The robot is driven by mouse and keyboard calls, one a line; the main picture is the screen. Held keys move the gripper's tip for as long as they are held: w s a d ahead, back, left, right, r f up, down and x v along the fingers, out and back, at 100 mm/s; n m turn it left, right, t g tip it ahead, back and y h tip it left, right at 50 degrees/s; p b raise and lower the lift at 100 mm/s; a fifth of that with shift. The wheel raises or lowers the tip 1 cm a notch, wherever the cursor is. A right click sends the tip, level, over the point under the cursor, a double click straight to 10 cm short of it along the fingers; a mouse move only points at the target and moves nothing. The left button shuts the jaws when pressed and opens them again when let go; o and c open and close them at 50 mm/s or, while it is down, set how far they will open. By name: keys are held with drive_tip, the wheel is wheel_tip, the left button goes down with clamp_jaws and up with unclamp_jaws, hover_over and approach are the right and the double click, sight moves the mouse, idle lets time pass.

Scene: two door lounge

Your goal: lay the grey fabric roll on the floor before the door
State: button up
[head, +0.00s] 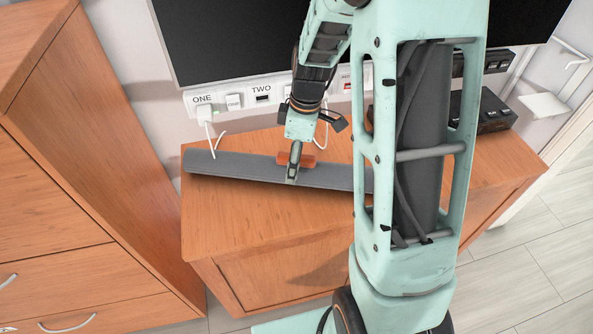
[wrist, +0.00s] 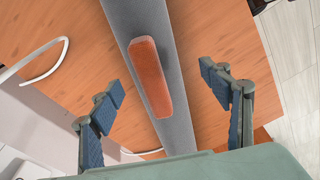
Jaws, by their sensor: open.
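The grey fabric roll (head: 228,165) lies lengthwise on top of a low wooden cabinet (head: 250,217). Its right end is hidden behind my arm in the head view. An orange-red block or patch (wrist: 150,76) sits on its upper side near the middle. My gripper (head: 293,172) points down over this part of the roll. In the wrist view, the open fingers (wrist: 161,80) stand on either side of the grey roll (wrist: 179,133), with gaps between; I cannot tell whether the fingertips reach down beside it. No whole door is clearly in view.
A tall wooden drawer unit (head: 95,150) stands close on the left. A black screen (head: 240,40) and a white socket strip (head: 232,95) with cables are behind the roll. A black box (head: 495,112) stands at the cabinet's right. Pale floor (head: 530,270) is clear at lower right.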

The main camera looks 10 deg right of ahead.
drive_tip(key=f, duration=0.5)
drive_tip(key=shift+w, duration=0.4)
drive_tip(key=c, duration=1.8)
